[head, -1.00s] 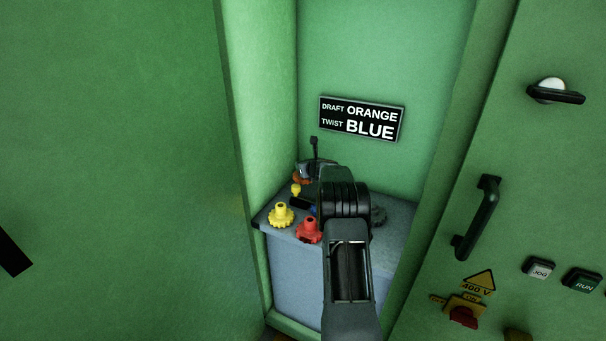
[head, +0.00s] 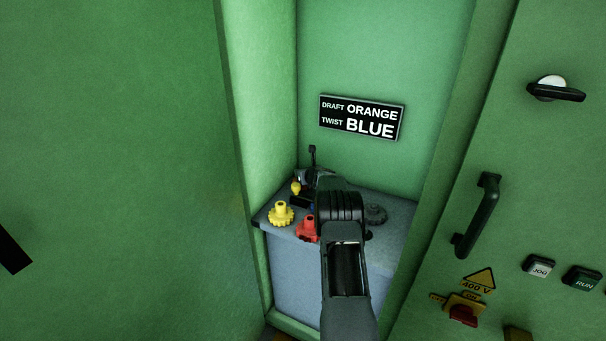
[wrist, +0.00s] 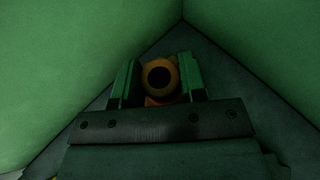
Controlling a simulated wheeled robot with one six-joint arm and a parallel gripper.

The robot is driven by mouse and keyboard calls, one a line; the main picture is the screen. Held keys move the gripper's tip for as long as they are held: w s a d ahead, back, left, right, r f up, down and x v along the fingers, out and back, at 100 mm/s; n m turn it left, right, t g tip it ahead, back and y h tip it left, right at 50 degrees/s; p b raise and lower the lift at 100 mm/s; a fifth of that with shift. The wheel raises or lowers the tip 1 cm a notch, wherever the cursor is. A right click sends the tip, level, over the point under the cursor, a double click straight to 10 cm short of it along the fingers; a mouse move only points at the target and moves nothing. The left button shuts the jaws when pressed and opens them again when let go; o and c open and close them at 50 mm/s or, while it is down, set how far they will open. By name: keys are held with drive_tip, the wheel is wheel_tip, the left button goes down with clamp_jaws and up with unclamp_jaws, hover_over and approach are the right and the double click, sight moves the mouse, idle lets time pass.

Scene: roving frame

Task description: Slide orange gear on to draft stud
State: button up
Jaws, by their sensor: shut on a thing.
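The orange gear's round hub (wrist: 146,78), with a dark hole in its middle, sits between the two jaws of my gripper (wrist: 160,84) in the wrist view. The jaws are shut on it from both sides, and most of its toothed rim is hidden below.
The bench (head: 300,262) stands in a green recess with close walls. A yellow gear (head: 281,215) and a red gear (head: 306,228) lie at its front left, a dark grey gear (head: 376,214) at right. A sign (head: 361,118) reads draft orange, twist blue.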

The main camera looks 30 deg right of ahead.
drive_tip(key=shift+f, duration=0.2)
drive_tip(key=o, duration=1.1)
drive_tip(key=shift+c, duration=0.2)
drive_tip(key=shift+s+r, duration=0.1)
drive_tip(key=shift+s, duration=0.05)
